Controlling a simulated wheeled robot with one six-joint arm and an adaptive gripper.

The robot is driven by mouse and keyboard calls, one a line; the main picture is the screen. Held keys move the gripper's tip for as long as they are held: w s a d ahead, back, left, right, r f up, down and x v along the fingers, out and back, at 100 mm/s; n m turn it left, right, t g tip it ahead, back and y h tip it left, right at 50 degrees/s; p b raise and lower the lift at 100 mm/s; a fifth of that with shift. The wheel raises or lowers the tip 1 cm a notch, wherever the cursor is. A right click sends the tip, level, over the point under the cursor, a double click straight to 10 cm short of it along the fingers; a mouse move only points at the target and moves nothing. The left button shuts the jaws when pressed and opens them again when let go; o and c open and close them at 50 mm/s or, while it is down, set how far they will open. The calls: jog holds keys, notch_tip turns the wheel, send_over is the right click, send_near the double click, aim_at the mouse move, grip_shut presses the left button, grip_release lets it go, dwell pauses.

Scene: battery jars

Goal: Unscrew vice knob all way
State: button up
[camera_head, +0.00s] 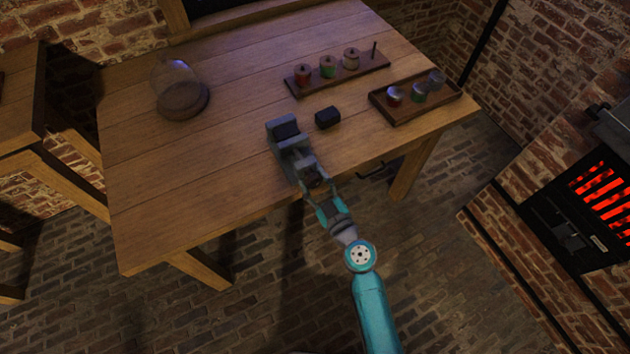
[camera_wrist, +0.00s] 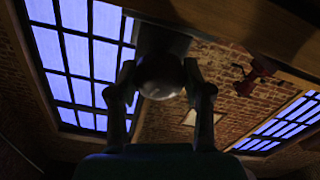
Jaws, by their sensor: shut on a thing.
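The grey vice (camera_head: 289,145) stands at the front edge of the wooden table. My gripper (camera_head: 312,183) is at the vice's near end, at the table edge. In the wrist view, my gripper (camera_wrist: 160,84) has one finger on each side of a round, dull knob (camera_wrist: 160,78) and is shut on it. The knob is hidden by my gripper in the head view. The black block (camera_head: 327,118) lies on the table just right of the vice, apart from it.
A wooden rack (camera_head: 340,75) holds several coloured spools or jars and a bare peg. A tray (camera_head: 416,110) with small glass jars stands at the right. A glass dome (camera_head: 180,85) on a round base stands at the left. The table's (camera_head: 180,210) front left is clear.

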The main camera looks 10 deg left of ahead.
jog(key=n, duration=0.5)
jog(key=shift+f, duration=0.1)
dwell(0.5)
jog(key=o, duration=1.2)
jog(key=shift+c, duration=0.2)
jog(key=shift+s+d, duration=0.1)
jog(key=shift+s, duration=0.05)
jog(key=v, duration=1.1)
jog(key=shift+s+d, duration=0.2)
jog(key=shift+s, duration=0.05)
